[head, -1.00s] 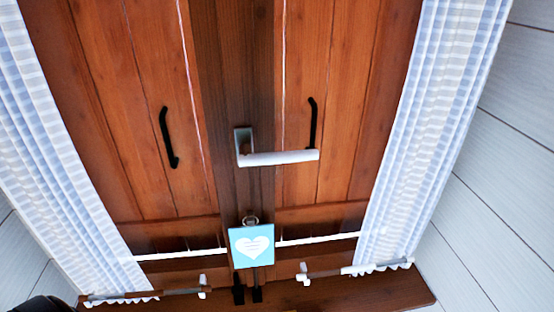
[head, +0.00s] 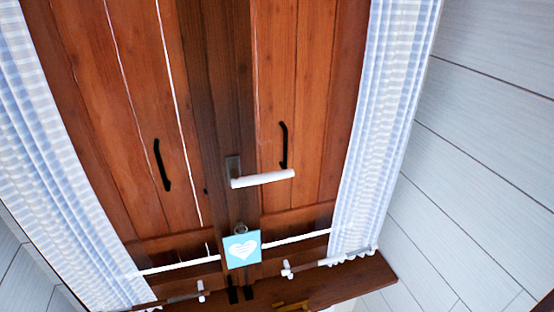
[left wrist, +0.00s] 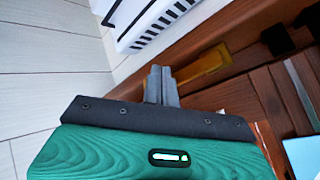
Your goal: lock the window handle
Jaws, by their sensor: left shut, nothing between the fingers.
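The window handle (head: 262,178) is a pale lever on a dark grey plate, fixed to the dark centre post of the wooden window in the head view. Its lever lies roughly horizontal, pointing right. My left gripper (left wrist: 161,80) shows in the left wrist view with its grey fingers together and nothing between them. A wooden edge and a yellowish piece lie just beyond the fingertips there. The window handle is not recognisable in that view. My right gripper is not in view.
A light blue heart tag (head: 242,249) hangs below the handle. Black pulls (head: 162,165) sit on both panels. Striped curtains (head: 385,120) flank the window, above a wooden sill (head: 350,284). A white slotted unit (left wrist: 155,22) and the yellowish piece (left wrist: 205,67) show in the wrist view.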

